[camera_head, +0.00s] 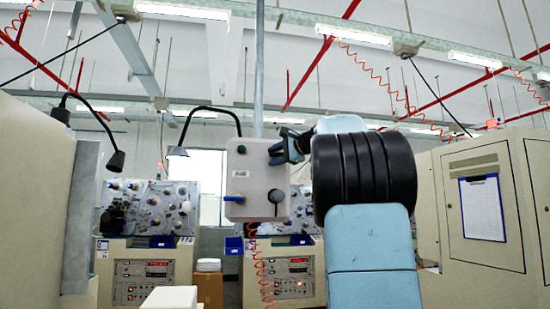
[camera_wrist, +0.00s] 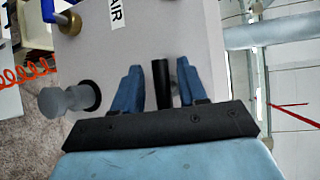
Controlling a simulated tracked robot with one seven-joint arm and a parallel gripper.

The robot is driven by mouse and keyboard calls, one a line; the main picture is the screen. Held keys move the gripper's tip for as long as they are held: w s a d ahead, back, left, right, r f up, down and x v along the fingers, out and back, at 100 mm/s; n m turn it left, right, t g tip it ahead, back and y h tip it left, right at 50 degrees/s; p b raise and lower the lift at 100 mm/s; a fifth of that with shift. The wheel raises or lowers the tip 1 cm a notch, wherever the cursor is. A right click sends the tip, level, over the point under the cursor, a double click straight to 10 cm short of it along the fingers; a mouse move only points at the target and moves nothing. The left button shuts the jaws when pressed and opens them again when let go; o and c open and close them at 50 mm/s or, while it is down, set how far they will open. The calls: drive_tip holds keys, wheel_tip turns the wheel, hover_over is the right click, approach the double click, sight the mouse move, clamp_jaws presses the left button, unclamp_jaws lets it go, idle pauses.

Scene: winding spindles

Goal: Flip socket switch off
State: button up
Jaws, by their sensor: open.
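A pale box (camera_head: 258,183) hangs on a vertical pole and carries an "AIR" label. It also fills the middle of the wrist view (camera_wrist: 215,35). A black upright part (camera_wrist: 163,85), which looks like the switch lever, stands between my fingers. My gripper (camera_wrist: 158,72) is open, with one blue finger on each side of this part. Whether a finger touches it I cannot tell. In the head view my gripper (camera_head: 273,152) is at the box's upper right edge and hides that part of the box.
A grey knob-like plug (camera_wrist: 65,101) sticks out of the box beside my gripper. A blue valve handle (camera_head: 235,198) is on the box's lower left. A coiled red hose (camera_head: 262,262) hangs below. Beige cabinets (camera_head: 480,230) stand at the right.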

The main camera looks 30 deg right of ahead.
drive_tip(key=v, duration=1.3)
drive_tip(key=shift+s, duration=0.35)
drive_tip(key=shift+d, duration=0.15)
drive_tip(key=s+a+f+n+g+h, duration=0.1)
drive_tip(key=s+a+f+n+g, duration=0.25)
drive_tip(key=a+f, duration=0.7)
drive_tip(key=s+a+f+n+g, duration=0.3)
drive_tip(key=s+a+f, duration=0.35)
drive_tip(key=f, duration=0.75)
drive_tip(key=s+a+f+n+g+h, duration=0.1)
drive_tip(key=s+a+f+n, duration=0.2)
drive_tip(key=f, duration=0.4)
drive_tip(key=s+a+f+n+g+h, duration=0.1)
drive_tip(key=s+a+f+n, duration=0.2)
drive_tip(key=s+f, duration=0.3)
drive_tip(key=s+a+f+n+g+h, duration=0.1)
drive_tip(key=s+a+f+n+h, duration=0.1)
drive_tip(key=f, duration=0.8)
drive_tip(key=shift+s+a+n, duration=0.45)
drive_tip(key=shift+s+a, duration=0.05)
drive_tip(key=shift+s, duration=0.75)
